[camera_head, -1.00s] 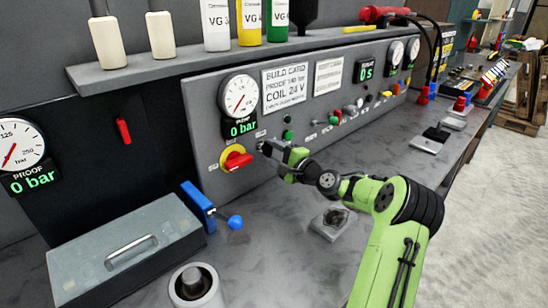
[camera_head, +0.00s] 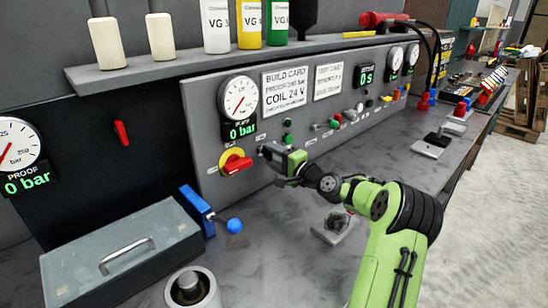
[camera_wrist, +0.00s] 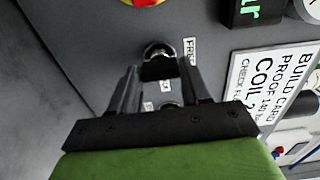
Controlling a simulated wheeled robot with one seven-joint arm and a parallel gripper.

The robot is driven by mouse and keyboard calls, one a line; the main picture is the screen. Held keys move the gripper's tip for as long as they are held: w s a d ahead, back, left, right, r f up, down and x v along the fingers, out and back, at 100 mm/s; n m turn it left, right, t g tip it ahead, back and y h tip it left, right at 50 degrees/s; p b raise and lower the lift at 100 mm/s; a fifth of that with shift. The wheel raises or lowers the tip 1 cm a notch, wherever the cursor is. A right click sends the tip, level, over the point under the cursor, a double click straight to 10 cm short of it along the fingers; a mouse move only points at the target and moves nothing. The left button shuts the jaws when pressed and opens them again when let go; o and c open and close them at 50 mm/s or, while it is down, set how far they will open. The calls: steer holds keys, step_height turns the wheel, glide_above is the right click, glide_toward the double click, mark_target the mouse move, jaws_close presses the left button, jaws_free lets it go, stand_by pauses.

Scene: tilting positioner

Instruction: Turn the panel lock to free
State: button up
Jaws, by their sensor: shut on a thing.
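The panel lock (camera_wrist: 157,50) is a round, shiny metal lock with a dark key or tab on it, set in the grey panel. A white label reading FREE (camera_wrist: 190,50) is beside it, and another small label, partly hidden, is below. My gripper (camera_wrist: 158,72) is shut on the dark part of the lock, with one finger on each side. How far the lock is turned cannot be told.
A gauge (camera_head: 238,98) reading 0 bar is above the switch, with a build card (camera_head: 285,88) to its right. Buttons and small levers line the panel further right. A grey metal box (camera_head: 120,260) and a blue clamp (camera_head: 197,208) stand on the bench at left.

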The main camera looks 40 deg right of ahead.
steer(key=o, duration=1.1)
steer(key=shift+c, duration=0.2)
steer(key=shift+s, duration=0.1)
steer(key=s+d+p, duration=0.1)
steer(key=s+d, duration=0.1)
steer(key=s, duration=1.3)
steer(key=shift+s, duration=0.3)
steer(key=shift+f, duration=0.1)
